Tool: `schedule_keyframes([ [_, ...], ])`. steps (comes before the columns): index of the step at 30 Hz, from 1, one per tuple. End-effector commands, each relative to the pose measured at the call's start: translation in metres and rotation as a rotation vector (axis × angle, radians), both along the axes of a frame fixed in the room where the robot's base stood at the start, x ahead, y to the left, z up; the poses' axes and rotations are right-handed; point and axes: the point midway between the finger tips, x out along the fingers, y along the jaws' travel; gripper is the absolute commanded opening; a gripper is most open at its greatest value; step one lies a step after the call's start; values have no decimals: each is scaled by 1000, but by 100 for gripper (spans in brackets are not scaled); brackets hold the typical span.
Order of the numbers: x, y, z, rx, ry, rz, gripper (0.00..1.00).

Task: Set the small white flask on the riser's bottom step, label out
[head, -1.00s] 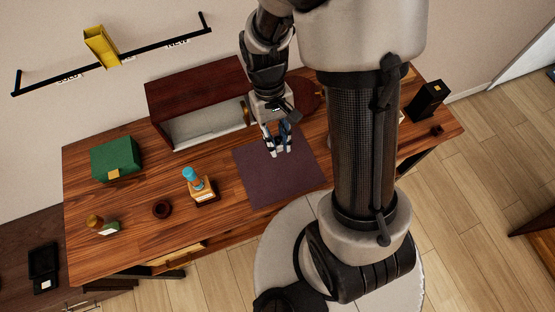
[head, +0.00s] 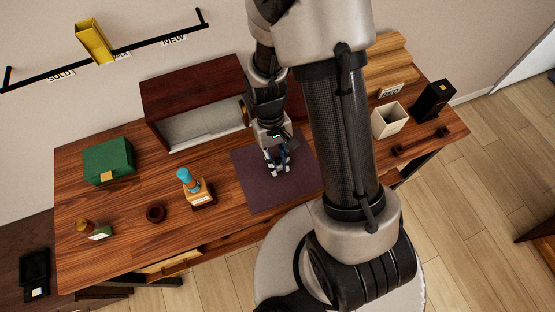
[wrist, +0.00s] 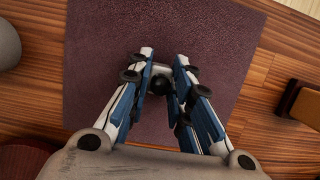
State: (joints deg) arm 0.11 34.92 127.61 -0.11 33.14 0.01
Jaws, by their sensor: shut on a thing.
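My gripper (head: 277,163) is low over the dark purple mat (head: 262,195) in the head view. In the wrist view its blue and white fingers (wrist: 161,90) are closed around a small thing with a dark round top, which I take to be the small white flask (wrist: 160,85). The fingers hide most of its body, and its label does not show. I cannot tell whether it touches the mat. A light wooden stepped riser (head: 396,58) stands at the back right of the table, partly behind my arm, with a small sign at its front.
A white open bin (head: 389,121) and a black box (head: 433,100) stand right of my arm. A dark red cabinet (head: 190,92) is behind left.

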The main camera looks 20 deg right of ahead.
Motion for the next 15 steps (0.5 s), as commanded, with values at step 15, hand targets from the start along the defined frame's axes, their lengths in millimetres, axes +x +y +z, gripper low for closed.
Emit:
schedule_keyframes([
  [15, 0, 0, -3, 0, 0, 0, 40],
])
